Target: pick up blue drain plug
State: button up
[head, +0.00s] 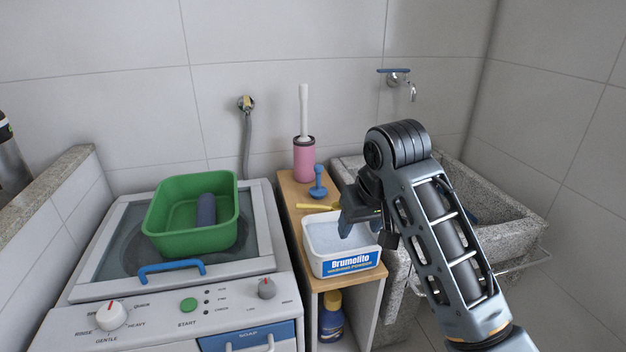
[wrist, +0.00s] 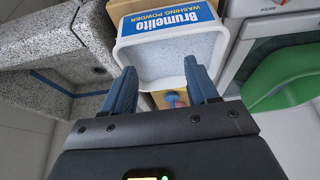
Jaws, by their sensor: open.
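The blue drain plug (head: 318,183) stands on the narrow wooden shelf (head: 290,200), knob up, in front of a pink brush holder. In the wrist view a small blue piece that looks like the plug (wrist: 171,100) shows between my fingers, low in the gap and partly hidden. My gripper (head: 350,222) is open and empty, pointing down over the washing powder box, nearer to me and right of the plug. In the wrist view its two blue fingers (wrist: 160,78) stand apart over the box's edge.
The white washing powder box (head: 342,263) stands at the shelf's front. A yellow-handled item (head: 317,206) lies between it and the plug. The pink holder (head: 304,160) with a tall white handle stands behind. A green basin (head: 190,243) is left, a stone sink (head: 510,200) right.

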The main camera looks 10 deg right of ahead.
aim_at(318, 193)
jog(key=i, duration=0.95)
